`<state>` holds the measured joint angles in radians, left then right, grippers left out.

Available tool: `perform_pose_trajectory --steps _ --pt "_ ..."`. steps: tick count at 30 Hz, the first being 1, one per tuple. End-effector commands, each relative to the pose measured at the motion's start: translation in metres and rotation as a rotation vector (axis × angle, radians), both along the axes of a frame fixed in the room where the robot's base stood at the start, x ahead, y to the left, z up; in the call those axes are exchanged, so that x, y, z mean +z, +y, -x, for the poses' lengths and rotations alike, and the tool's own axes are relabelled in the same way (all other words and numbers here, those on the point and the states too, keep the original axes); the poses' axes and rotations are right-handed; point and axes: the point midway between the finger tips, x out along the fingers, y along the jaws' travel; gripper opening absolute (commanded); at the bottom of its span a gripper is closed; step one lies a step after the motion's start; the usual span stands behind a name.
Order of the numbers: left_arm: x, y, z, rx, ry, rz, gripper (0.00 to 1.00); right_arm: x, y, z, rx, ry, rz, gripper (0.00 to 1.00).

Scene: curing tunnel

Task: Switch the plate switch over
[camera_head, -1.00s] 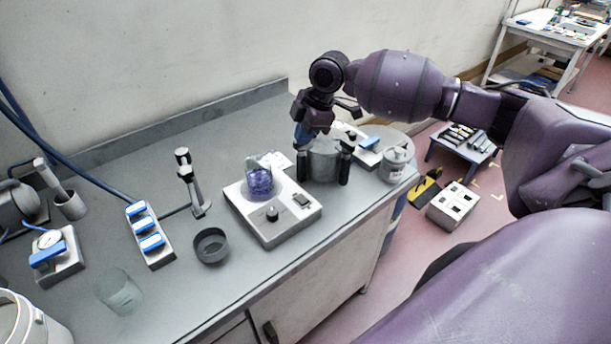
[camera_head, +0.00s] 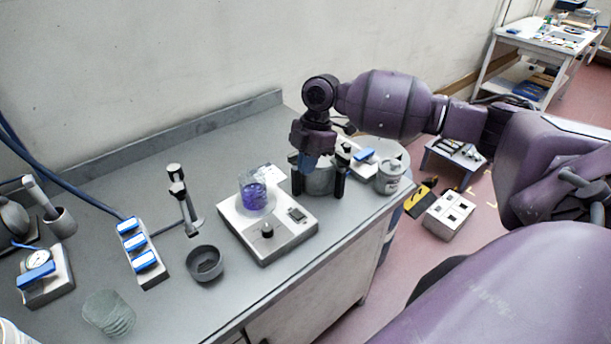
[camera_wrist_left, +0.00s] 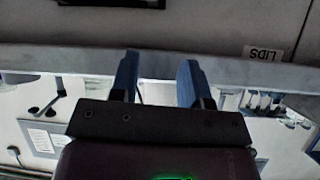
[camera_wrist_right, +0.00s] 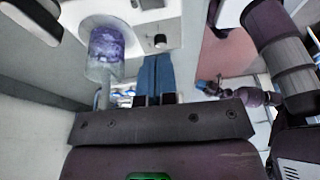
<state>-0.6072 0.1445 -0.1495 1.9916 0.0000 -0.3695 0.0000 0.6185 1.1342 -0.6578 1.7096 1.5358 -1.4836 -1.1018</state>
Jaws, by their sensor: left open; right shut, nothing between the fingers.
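The plate (camera_head: 245,228), a light box with a beaker of purple liquid (camera_head: 253,197) on top, stands near the bench's front edge. On its front are a round black knob (camera_head: 267,230) and, right of it, a small dark switch (camera_head: 297,214); I cannot tell which way the switch is set. My right gripper (camera_head: 308,165) is shut and empty, behind and to the right of the plate. In the right wrist view its blue fingers (camera_wrist_right: 155,78) are together, with the beaker (camera_wrist_right: 106,50) to their left. My left gripper (camera_wrist_left: 158,70) is open and empty, away from the plate.
A grey pot (camera_head: 319,181) stands close behind the right gripper. A black ring-shaped bowl (camera_head: 205,263), a blue-switched strip (camera_head: 142,255) and a clamp stand (camera_head: 183,200) are left of the plate. A lidded jar (camera_head: 390,176) stands at the bench's right end.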

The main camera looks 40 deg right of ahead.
Motion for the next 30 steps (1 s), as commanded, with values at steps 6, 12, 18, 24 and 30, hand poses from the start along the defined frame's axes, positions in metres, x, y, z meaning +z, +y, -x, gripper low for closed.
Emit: perform_pose_trajectory --steps 6,12,18,24,30 --pt "0.004 -0.002 -0.004 -0.001 -0.009 0.004 0.43 -0.036 0.011 0.003 0.000 0.002 -0.003 0.00" --pt "0.006 -0.002 -0.006 -0.002 -0.012 0.003 0.43 -0.070 0.021 0.005 0.000 0.002 -0.002 0.00" --pt "0.007 -0.002 -0.005 -0.002 -0.011 0.003 0.43 -0.099 0.024 0.008 -0.001 0.001 -0.001 0.00" --pt "0.006 -0.002 -0.003 -0.001 -0.005 0.003 0.43 -0.116 0.024 0.010 -0.001 0.000 -0.001 0.00" --pt "0.004 -0.001 0.001 0.002 0.002 0.002 0.43 -0.120 0.024 0.010 0.000 0.000 -0.001 0.00"
